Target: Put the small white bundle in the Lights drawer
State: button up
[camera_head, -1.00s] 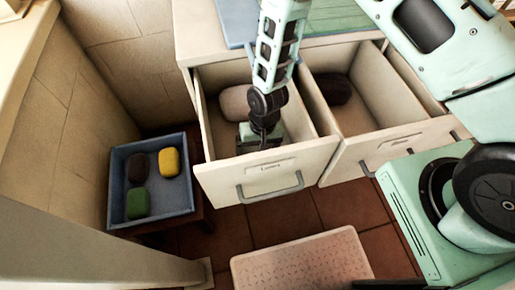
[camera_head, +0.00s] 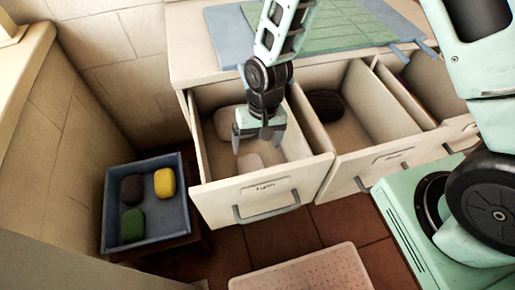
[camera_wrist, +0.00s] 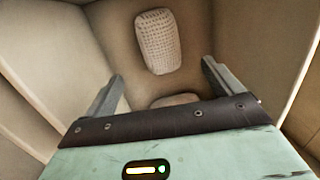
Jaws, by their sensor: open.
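The Lights drawer (camera_head: 268,193) stands open at the left of the cabinet. A small whitish bundle (camera_head: 250,161) lies on its floor towards the front; a textured white bundle also shows in the wrist view (camera_wrist: 156,42). A larger beige bundle (camera_head: 230,121) lies further back in the same drawer, partly hidden by my gripper. My gripper (camera_head: 258,143) points down into the drawer, open and empty, with its fingers apart. In the wrist view my gripper (camera_wrist: 163,70) has the white bundle beyond its fingertips, and a brownish-beige bundle (camera_wrist: 175,100) is mostly hidden behind the gripper body.
The neighbouring drawer (camera_head: 390,160) is open with a dark bundle (camera_head: 326,105); another open drawer is at the right. A blue tray (camera_head: 150,240) at the left holds brown, yellow and green bundles. Drawer walls stand close around my gripper. The countertop (camera_head: 190,65) is above.

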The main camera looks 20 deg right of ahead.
jog(key=s+d+r+n, duration=0.1)
jog(key=s+r+n, duration=0.2)
jog(key=s+r, duration=0.5)
jog(key=s+d+r+n+t+h, duration=0.1)
jog(key=s+r+n, duration=0.3)
jog(key=s+r, duration=0.4)
notch_tip(320, 180, up, 7)
jog(key=shift+d+r+n, duration=0.1)
jog(key=shift+d+n, duration=0.2)
jog(key=shift+d, duration=0.1)
